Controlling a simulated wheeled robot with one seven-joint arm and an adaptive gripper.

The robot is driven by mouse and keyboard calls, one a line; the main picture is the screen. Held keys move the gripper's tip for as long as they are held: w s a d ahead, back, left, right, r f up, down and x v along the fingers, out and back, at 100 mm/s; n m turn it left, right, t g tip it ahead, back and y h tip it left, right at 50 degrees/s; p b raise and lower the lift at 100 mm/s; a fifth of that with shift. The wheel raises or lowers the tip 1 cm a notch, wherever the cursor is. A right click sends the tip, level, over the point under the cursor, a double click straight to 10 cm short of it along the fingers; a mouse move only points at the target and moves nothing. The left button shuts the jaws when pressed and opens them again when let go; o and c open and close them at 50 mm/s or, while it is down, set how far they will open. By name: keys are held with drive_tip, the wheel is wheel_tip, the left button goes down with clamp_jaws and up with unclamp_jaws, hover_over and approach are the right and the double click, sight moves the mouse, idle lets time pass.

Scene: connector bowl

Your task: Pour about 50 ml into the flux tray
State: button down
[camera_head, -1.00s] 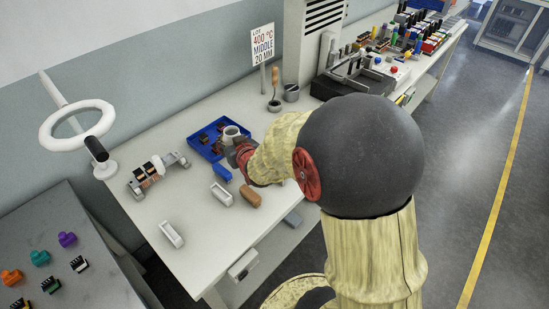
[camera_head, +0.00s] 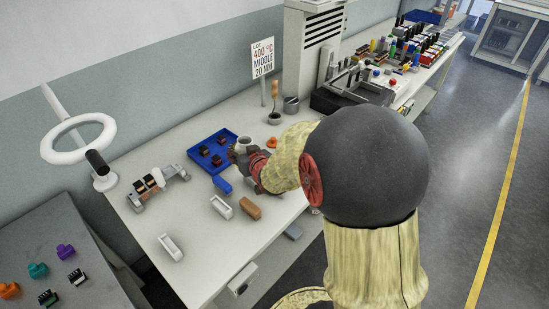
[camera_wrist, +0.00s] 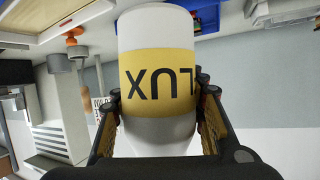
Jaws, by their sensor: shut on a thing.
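My gripper (camera_wrist: 158,105) is shut on a white container (camera_wrist: 155,28) with a yellow label, on which the letters "LUX" show. The wrist picture is upside down, so the container looks roughly upright. In the head view my gripper (camera_head: 246,152) holds it near the right edge of a blue tray (camera_head: 193,150) with dark connectors; my arm hides part of it. Two white, oblong, open trays stand on the bench: one (camera_head: 222,207) in front of the gripper, another (camera_head: 170,247) nearer the front left. I cannot tell which is the flux tray, or any liquid inside.
A blue block (camera_head: 222,185) and a brown block (camera_head: 250,206) lie close to the nearer gripper side. An orange part (camera_head: 271,142) sits right of the gripper.

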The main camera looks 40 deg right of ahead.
drive_tip(key=shift+s+d+f+m+t+y+p, duration=0.1)
drive_tip(key=shift+d+f+m+t+y+p, duration=0.25)
drive_tip(key=shift+m+y+p, duration=0.95)
drive_tip(key=shift+d+f+m+t+y+p, duration=0.2)
drive_tip(key=shift+m+t+y+p, duration=0.45)
drive_tip(key=shift+m, duration=1.05)
drive_tip(key=shift+s+d+f+m+t+y+p, duration=0.1)
drive_tip(key=shift+d+f+m+t+y+p, duration=0.15)
drive_tip(key=shift+m+y+p, duration=1.1)
drive_tip(key=shift+d+r+m+h+p, duration=0.2)
drive_tip(key=shift+r+m+h+p, duration=0.15)
drive_tip(key=shift+r+p, duration=0.25)
drive_tip(key=shift+d+p, duration=0.1)
drive_tip(key=shift+p, duration=0.25)
drive_tip(key=shift+d+r+m+t+p, duration=0.3)
drive_tip(key=shift+r+m+p, duration=0.25)
drive_tip(key=shift+p, duration=0.35)
drive_tip(key=shift+w+a, duration=0.1)
drive_tip(key=shift+a, duration=0.15)
